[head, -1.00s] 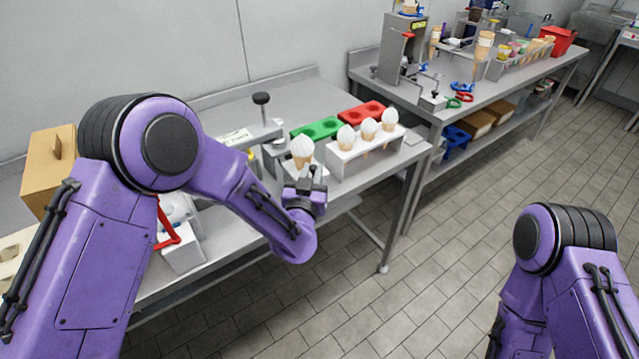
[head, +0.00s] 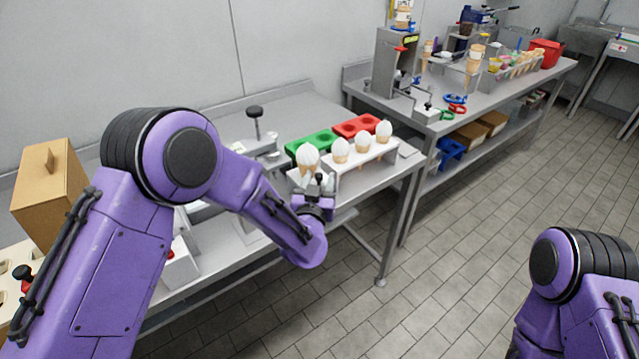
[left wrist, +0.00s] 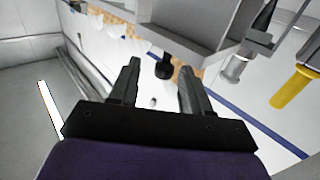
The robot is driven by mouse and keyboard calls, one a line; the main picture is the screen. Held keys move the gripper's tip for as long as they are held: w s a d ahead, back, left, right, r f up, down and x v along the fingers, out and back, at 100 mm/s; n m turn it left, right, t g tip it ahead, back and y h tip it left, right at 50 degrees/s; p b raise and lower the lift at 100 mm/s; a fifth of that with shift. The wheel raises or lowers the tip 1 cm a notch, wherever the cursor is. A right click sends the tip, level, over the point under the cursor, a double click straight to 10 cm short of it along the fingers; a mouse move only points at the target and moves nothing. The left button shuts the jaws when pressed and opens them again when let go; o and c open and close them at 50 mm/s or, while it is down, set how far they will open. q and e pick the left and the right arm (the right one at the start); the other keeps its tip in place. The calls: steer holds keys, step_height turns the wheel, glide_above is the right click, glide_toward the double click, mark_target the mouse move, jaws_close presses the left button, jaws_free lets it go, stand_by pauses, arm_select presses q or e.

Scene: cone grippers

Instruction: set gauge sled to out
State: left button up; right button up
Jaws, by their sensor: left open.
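My left gripper (head: 318,180) is open and empty in the head view, just in front of a white-topped cone (head: 308,158) at the near bench's front edge. The left wrist view shows its two dark fingers (left wrist: 158,82) apart. A small black knob (left wrist: 164,68) appears between the fingertips, below a grey metal body (left wrist: 190,25). This may be the gauge sled's knob, but I cannot tell for sure. I cannot see contact between fingers and knob. In the head view the gripper and cone hide most of the sled area. My right gripper is out of view.
A white rack (head: 365,158) with three topped cones stands right of the gripper. Green (head: 312,141) and red (head: 358,125) holed blocks sit behind it. A black-knobbed press (head: 254,112) stands behind left. A yellow cylinder (left wrist: 294,87) shows at the wrist view's right. Floor in front is clear.

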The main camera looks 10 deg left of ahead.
arm_select(q)
steer(key=s+b, duration=0.2)
steer(key=s, duration=0.8)
steer(key=shift+s+d+b, duration=0.25)
steer(key=shift+d+b, duration=0.05)
steer(key=shift+b, duration=0.05)
